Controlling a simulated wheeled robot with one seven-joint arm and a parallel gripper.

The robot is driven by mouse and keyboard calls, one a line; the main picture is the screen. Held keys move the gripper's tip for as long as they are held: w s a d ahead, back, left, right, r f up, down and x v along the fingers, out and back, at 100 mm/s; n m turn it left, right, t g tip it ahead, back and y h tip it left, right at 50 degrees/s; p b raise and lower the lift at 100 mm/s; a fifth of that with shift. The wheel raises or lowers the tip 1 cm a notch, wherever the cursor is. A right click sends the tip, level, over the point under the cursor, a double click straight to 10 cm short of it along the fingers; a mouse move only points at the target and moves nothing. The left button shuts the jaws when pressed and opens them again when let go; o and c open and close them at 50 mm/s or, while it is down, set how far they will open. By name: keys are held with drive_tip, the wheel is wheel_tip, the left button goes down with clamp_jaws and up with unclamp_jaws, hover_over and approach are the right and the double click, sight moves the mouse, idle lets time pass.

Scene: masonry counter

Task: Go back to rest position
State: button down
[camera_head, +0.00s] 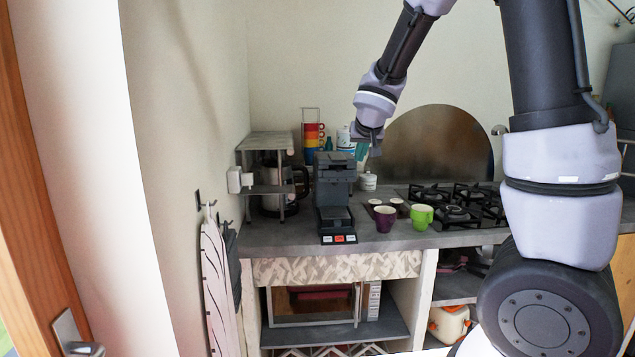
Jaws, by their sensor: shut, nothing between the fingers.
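My gripper (366,139) is at the end of my arm, which reaches in from the upper right. It is shut and empty, near the top right of a dark coffee machine (335,196) on the counter. I cannot tell whether it touches the machine. A purple cup (385,219) and a green cup (421,217) stand on the counter to the right of the machine, below the gripper.
The grey counter (280,237) holds a small shelf (267,142) at left, stacked coloured cups (313,131) behind, a white jar (368,182) and a gas hob (459,203) at right. A round dark panel (437,143) leans on the wall. A wall (170,120) bounds the left.

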drive_tip(key=s+d+r+m+g, duration=0.1)
drive_tip(key=s+d+r+m, duration=0.15)
drive_tip(key=s+d, duration=0.35)
drive_tip(key=s+d+r+m, duration=0.1)
drive_tip(key=s+d+r, duration=0.25)
drive_tip(key=s, duration=0.45)
drive_tip(key=s+a+r+y, duration=0.1)
drive_tip(key=s+a, duration=0.1)
drive_tip(key=s, duration=0.6)
drive_tip(key=s+a+r+y, duration=0.1)
drive_tip(key=s+a+r, duration=0.1)
drive_tip(key=s, duration=0.6)
drive_tip(key=shift+s+a+r+g, duration=0.15)
drive_tip(key=shift+s+r+g, duration=0.1)
drive_tip(key=shift+s+g, duration=0.15)
